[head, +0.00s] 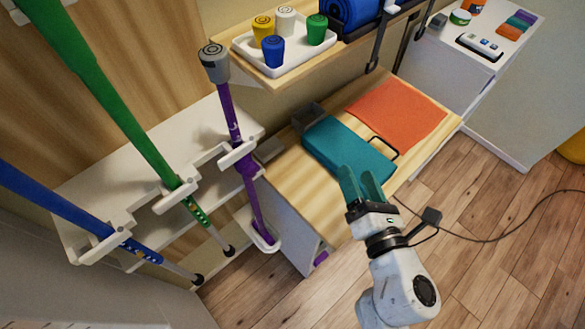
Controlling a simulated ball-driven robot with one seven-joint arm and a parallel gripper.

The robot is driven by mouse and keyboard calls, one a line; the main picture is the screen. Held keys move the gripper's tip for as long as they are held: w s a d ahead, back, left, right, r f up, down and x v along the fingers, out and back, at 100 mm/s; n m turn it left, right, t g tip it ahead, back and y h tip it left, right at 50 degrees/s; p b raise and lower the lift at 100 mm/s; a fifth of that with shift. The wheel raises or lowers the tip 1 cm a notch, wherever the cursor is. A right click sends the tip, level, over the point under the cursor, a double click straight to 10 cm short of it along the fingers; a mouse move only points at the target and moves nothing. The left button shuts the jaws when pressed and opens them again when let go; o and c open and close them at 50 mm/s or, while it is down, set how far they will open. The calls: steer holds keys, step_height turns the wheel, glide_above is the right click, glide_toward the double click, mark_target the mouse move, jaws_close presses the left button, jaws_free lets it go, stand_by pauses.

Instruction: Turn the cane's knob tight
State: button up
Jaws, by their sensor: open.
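A purple cane (229,115) stands slightly tilted in the white rack, left of the wooden table. A white clip (238,156) surrounds its middle, and its lower end sits in a white holder (263,240). A grey knob-like top (213,63) with a ring mark caps the cane. I cannot tell how tight it is. My gripper (361,182) is open, with teal fingers and nothing seen between them. It is in front of the teal case, well to the right of the cane and apart from it.
A green cane (110,95) and a blue one (50,205) stand in the rack at left. The table bears a teal case (345,148) and an orange mat (396,112). A shelf above holds a white tray (287,66) with coloured cups. A cable crosses the floor at right.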

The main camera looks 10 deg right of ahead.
mark_target(255, 173)
steer(key=s+a+f+n+g+y, duration=0.25)
steer(key=a+n+y, duration=0.55)
steer(key=a+n, duration=0.5)
steer(key=p+x, duration=0.1)
steer(key=x, duration=0.9)
steer(key=shift+s+a+r+p, duration=0.2)
steer(key=shift+a+r+p, duration=0.05)
steer(key=shift+p, duration=0.1)
steer(key=shift+c, duration=0.4)
steer(key=c, duration=1)
steer(key=shift+o, duration=0.2)
steer(key=shift+m, duration=0.8)
steer(key=o, duration=1)
steer(key=shift+o, duration=0.2)
